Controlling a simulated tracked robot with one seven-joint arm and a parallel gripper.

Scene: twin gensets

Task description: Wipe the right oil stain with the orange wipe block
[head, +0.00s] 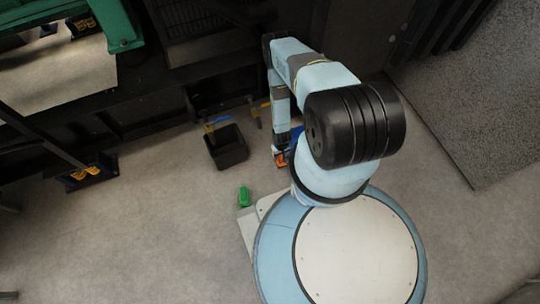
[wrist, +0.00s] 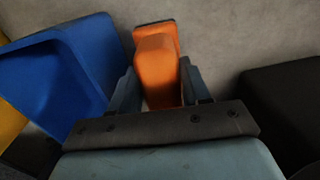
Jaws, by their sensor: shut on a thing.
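The orange wipe block (wrist: 156,66) is between the fingers of my gripper (wrist: 160,92) in the wrist view. My gripper is shut on it. A dark greenish layer edges the far end of the block. In the head view the block (head: 281,159) shows as a small orange patch at the end of my arm, with my gripper (head: 280,152) mostly hidden by my arm. I see no oil stain in either view; grey floor lies beyond the block.
A blue object (wrist: 52,82) stands close left of my gripper, and a dark object (wrist: 285,105) lies to the right. A black bin (head: 227,147) stands left of my arm. A green object (head: 244,196) lies on the floor near my base. Open floor (head: 140,235) spreads to the left.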

